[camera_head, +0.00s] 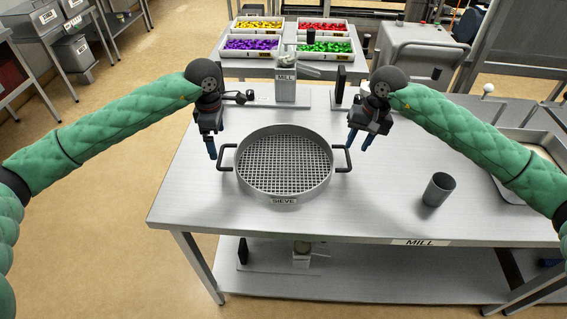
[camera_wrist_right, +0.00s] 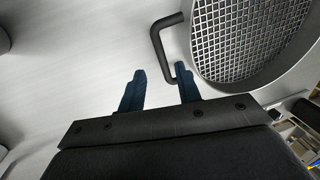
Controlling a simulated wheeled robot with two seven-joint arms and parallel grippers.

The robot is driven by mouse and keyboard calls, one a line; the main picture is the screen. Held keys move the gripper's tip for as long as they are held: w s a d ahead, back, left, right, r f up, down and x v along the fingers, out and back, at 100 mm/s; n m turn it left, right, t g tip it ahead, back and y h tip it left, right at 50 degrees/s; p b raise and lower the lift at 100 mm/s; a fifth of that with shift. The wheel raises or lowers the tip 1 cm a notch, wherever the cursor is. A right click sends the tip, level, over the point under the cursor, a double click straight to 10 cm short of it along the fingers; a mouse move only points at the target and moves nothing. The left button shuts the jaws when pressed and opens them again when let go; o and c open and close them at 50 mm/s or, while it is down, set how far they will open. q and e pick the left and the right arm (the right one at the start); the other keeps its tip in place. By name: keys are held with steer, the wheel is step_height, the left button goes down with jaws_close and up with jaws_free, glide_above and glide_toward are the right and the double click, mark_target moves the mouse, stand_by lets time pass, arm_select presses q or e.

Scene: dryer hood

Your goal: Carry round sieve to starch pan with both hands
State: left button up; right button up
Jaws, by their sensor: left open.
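The round grey sieve (camera_head: 285,165) sits flat on the steel table, its mesh visible and a SIEVE label on its front. It has a dark handle on the left (camera_head: 226,158) and one on the right (camera_head: 344,160). My left gripper (camera_head: 212,150) is open and empty, just above and behind the left handle. My right gripper (camera_head: 353,150) is beside the right handle. In the right wrist view its blue fingers (camera_wrist_right: 160,90) are apart, with the handle (camera_wrist_right: 160,45) just ahead, near the right-hand fingertip. A pan with pale contents (camera_head: 515,131) is at the right, partly hidden by my right arm.
A grey cup (camera_head: 437,190) stands on the table (camera_head: 380,220) between the sieve and the pan. A mill (camera_head: 287,84) stands behind the sieve. Trays of coloured pieces (camera_head: 285,27) are on a farther table. The table's front is clear.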

mark_target(220, 155)
steer(key=shift+a+n, duration=0.15)
steer(key=shift+n, duration=0.25)
arm_select(q)
steer(key=shift+f, duration=0.1)
steer(key=shift+f, duration=3.85)
arm_select(e)
steer(key=shift+a+f, duration=0.25)
steer(key=shift+f, duration=1.05)
steer(key=shift+a+f, duration=0.2)
steer(key=shift+f, duration=1.05)
steer(key=shift+a+f, duration=0.25)
steer(key=shift+f, duration=1.05)
arm_select(q)
steer(key=shift+c, duration=0.2)
arm_select(e)
steer(key=shift+c, duration=0.2)
arm_select(q)
steer(key=c, duration=0.7)
arm_select(e)
jaws_close()
arm_select(q)
steer(key=c, duration=0.7)
steer(key=shift+o, duration=0.2)
steer(key=shift+r, duration=0.1)
arm_select(e)
steer(key=shift+r, duration=0.1)
